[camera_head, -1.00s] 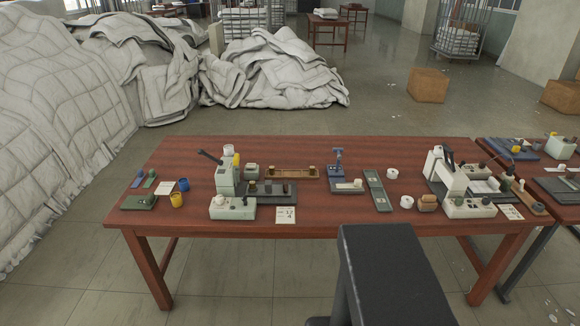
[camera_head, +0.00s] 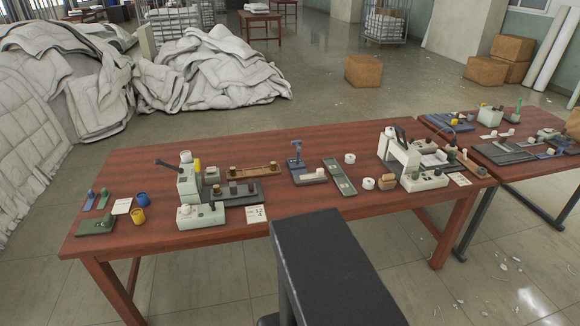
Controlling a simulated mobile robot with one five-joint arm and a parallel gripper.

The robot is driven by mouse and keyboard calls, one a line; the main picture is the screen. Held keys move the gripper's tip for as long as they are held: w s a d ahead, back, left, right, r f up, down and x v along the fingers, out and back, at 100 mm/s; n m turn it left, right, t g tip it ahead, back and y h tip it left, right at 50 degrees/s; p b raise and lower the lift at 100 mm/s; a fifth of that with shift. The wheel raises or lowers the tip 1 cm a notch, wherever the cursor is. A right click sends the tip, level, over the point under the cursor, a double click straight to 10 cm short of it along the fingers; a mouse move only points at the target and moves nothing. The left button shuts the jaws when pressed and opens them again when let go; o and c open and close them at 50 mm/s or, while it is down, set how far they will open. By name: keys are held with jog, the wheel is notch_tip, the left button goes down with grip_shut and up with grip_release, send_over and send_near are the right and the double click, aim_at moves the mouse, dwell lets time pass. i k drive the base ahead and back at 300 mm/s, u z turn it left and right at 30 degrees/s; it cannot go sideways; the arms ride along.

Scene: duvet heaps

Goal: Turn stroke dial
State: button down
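Two small pale bench machines stand on a red-brown table (camera_head: 290,208). The left machine (camera_head: 189,184) has a dark lever, and a pale control box (camera_head: 201,216) with a round knob sits at its front. The right machine (camera_head: 399,152) has an arched pale body and a pale front box (camera_head: 425,181) with small knobs. Which of these knobs is the stroke dial I cannot tell; no label is readable. My gripper is not in view. A dark block, a part of my own body, shows at the bottom centre and is apart from both machines in the picture.
Blue (camera_head: 140,198) and yellow (camera_head: 138,216) cups stand at the table's left. A second table (camera_head: 530,172) with more devices adjoins on the right. White duvet heaps (camera_head: 215,70) lie behind. Cardboard boxes (camera_head: 363,71) stand on the floor, which is otherwise mostly open behind the tables.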

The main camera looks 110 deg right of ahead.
aim_at(186, 208)
jog(key=i, duration=0.9)
jog(key=z, duration=0.05)
jog(key=k, duration=0.15)
jog(key=z, duration=3.95)
jog(key=i, duration=0.95)
jog(key=z, duration=0.3)
jog(key=k, duration=0.55)
jog(key=u, duration=1.5)
